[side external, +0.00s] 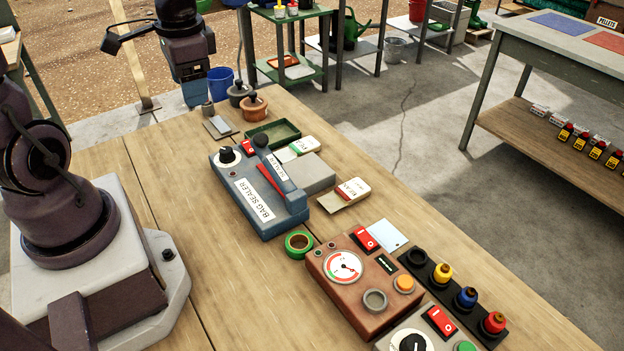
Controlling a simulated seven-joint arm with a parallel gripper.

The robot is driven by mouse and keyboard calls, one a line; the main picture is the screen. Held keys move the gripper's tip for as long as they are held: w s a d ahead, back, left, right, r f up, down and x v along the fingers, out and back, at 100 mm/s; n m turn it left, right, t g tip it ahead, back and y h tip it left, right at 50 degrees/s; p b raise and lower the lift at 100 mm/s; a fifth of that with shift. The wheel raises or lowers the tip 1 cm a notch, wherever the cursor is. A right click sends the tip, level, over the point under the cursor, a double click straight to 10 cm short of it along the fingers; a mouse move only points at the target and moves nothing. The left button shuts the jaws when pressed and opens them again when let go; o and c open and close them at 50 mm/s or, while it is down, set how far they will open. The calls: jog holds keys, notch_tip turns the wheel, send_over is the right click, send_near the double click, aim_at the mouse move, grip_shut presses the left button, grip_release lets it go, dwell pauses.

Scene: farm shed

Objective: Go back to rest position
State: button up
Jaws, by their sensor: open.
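My gripper (197,97) hangs pointing down at the upper left, above the far-left edge of the wooden workbench (150,190). It is open, and nothing shows between its fingers. Its tips are near the small grey weight-like piece at the far edge, but I cannot tell the exact height gap. The blue bag sealer (262,190) stands mid-bench, apart from my gripper.
A brown gauge box (330,282), green tape roll (299,244), green tray (272,135), seed packets (345,195) and a rack of coloured knobs (455,300) crowd the bench's right side. The bench's left middle is clear.

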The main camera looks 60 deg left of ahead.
jog(key=s+d+r+t, duration=0.2)
jog(key=d+r+t, duration=0.1)
jog(key=d+r, duration=0.2)
jog(key=s+d+r+t+h, duration=0.1)
jog(key=s+d+r+t, duration=0.1)
jog(key=d+r, duration=0.3)
jog(key=shift+d+n+t, duration=0.3)
jog(key=shift+d+t, duration=0.1)
jog(key=shift+d, duration=0.55)
